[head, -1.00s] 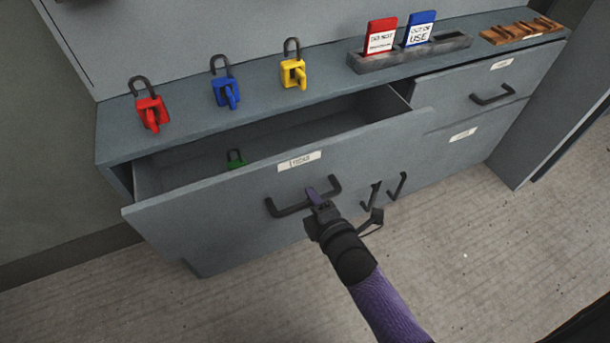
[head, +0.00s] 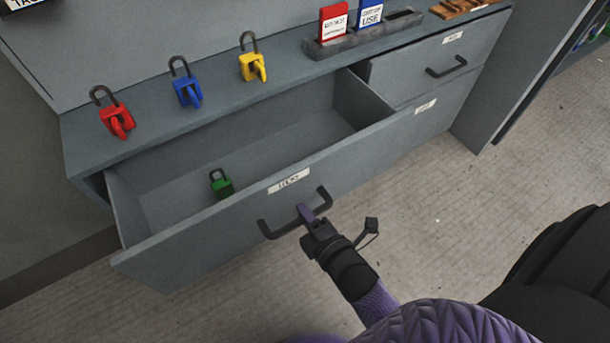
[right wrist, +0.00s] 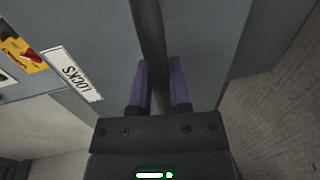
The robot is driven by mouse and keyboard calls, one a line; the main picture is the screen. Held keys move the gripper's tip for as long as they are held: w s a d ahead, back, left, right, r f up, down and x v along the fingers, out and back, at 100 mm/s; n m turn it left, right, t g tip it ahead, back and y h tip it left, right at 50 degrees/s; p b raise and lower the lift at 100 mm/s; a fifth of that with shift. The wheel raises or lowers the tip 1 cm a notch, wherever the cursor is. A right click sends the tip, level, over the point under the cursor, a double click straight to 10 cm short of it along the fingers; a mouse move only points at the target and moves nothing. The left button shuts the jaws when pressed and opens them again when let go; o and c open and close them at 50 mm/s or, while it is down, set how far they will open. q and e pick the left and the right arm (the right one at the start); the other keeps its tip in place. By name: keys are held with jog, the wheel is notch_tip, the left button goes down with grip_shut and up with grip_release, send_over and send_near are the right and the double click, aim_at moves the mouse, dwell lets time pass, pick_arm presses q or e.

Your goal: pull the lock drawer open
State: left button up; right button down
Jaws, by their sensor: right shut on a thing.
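The lock drawer (head: 250,205) is pulled well out of the grey cabinet, and its label reads "LOCKS" in the right wrist view (right wrist: 74,74). Its dark bar handle (head: 277,232) is on the front face. My right gripper (head: 308,213) is shut on the handle, near its middle. In the right wrist view the two purple fingers (right wrist: 161,85) lie on either side of the handle bar (right wrist: 150,40). A green padlock (head: 221,185) lies inside the drawer, towards its left part. The rest of the visible drawer floor is bare. My left gripper is not in view.
A red padlock (head: 117,120), a blue padlock (head: 187,90) and a yellow padlock (head: 252,65) stand on the cabinet top (head: 150,115). A grey holder (head: 335,45) with red and blue tags stands to their right. Another drawer (head: 430,65) at right is shut. The floor in front is clear.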

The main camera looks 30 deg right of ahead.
jog(key=c, duration=0.6)
grip_release()
jog(key=shift+s+r, duration=0.15)
jog(key=shift+s, duration=0.25)
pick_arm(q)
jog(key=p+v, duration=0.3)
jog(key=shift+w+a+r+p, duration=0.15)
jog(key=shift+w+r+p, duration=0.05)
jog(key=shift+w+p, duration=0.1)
pick_arm(e)
jog(key=v, duration=0.9)
jog(key=shift+s, duration=0.1)
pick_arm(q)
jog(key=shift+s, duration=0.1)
